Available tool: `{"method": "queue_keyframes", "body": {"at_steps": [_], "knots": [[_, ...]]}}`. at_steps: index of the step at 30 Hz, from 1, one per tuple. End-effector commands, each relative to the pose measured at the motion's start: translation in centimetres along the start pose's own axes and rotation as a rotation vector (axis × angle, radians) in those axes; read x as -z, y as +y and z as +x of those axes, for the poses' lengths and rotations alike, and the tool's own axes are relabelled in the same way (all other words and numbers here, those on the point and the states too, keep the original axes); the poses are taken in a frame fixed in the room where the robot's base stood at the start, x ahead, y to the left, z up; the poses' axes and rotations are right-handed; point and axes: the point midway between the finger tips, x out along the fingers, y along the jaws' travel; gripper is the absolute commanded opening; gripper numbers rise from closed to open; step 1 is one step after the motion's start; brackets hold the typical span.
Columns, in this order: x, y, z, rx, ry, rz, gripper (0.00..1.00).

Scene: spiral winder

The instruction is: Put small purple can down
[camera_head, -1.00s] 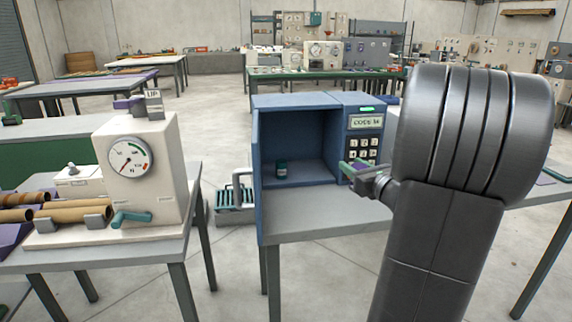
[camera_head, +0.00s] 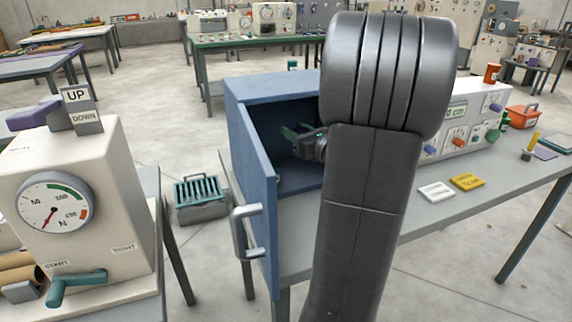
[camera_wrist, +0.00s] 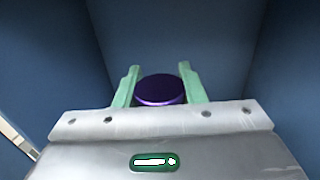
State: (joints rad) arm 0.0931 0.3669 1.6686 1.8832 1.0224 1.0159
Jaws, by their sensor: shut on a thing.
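The small purple can (camera_wrist: 160,90) shows its dark purple round top between the two green fingers of my gripper (camera_wrist: 158,88) in the wrist view. The fingers are closed on its sides. Blue walls surround them. In the head view my gripper (camera_head: 300,132) is inside the opening of the blue cabinet (camera_head: 262,86), above its floor. My arm hides the right part of the cabinet, and the can cannot be made out in that view. I cannot tell how far the can's bottom is from the cabinet floor.
The cabinet door (camera_head: 255,200) stands open toward me, with a grey handle (camera_head: 246,230). The cabinet is on a grey table (camera_head: 410,228). A white gauge machine (camera_head: 75,190) is at the left. A teal-slatted crate (camera_head: 200,198) sits on the floor between.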

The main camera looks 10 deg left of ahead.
Motion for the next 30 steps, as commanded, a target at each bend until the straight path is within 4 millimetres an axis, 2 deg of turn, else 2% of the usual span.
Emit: {"method": "queue_keyframes", "body": {"at_steps": [1,4,11,17,29,30], "knots": [[1.6,-0.1,0.0,0.002,0.004,0.006,0.09],[3.3,0.0,0.0,0.001,0.003,0.006,0.09],[5.1,0.0,0.0,0.001,0.002,0.003,0.09],[8.0,0.0,0.0,0.001,0.002,0.004,0.09],[8.6,0.0,0.0,0.001,0.001,0.001,0.09],[8.5,0.0,0.0,0.001,0.001,0.001,0.42]]}}
